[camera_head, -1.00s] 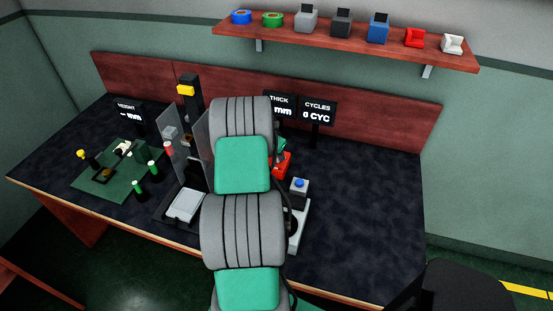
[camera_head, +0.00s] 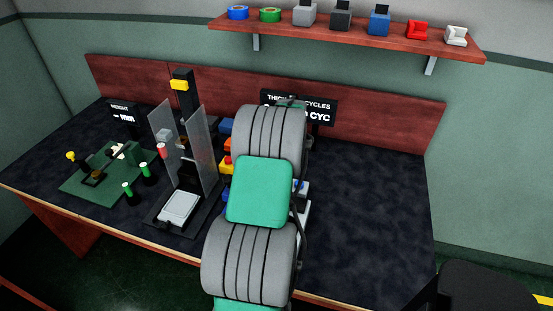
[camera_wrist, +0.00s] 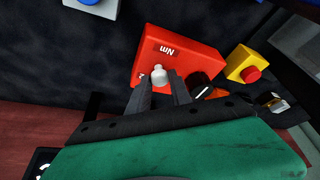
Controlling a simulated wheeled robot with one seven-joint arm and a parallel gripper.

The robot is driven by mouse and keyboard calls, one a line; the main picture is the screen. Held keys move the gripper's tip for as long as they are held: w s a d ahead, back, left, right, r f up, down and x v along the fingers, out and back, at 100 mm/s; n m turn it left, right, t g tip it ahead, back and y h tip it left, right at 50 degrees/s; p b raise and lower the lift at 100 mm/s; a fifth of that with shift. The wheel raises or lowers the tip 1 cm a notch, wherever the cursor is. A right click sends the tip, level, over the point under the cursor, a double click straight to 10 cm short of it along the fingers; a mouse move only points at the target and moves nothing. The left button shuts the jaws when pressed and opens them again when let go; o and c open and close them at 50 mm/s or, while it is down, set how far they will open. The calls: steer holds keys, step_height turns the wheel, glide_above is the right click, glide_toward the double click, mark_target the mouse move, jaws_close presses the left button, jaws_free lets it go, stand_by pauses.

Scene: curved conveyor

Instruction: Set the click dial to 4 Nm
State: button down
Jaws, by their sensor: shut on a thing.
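A red box (camera_wrist: 177,54) marked "Nm" shows in the wrist view, its lettering upside down. A pale metallic knob (camera_wrist: 159,74) stands out from its near face. My gripper (camera_wrist: 160,86) is shut on this knob, one dark finger on each side. A small white mark shows beside the left finger, but the scale's figures and the dial setting are not readable. In the head view my arm hides my gripper and most of the red box.
Beside the red box are a black knob (camera_wrist: 202,84) with a pale mark and a yellow block with a red button (camera_wrist: 251,74). A blue-buttoned box (camera_wrist: 92,7) lies at the upper left. Clear panels (camera_head: 201,148) stand left of my arm; the table's right is clear.

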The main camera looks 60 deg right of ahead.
steer(key=shift+d+n+y+b, duration=0.1)
steer(key=shift+n+y+b, duration=0.3)
steer(key=shift+n, duration=0.7)
steer(key=shift+t, duration=0.3)
steer(key=c, duration=1.2)
jaws_free()
steer(key=v, duration=0.7)
steer(key=shift+s+r+b, duration=0.1)
steer(key=shift+r+b, duration=0.2)
steer(key=shift+r, duration=0.1)
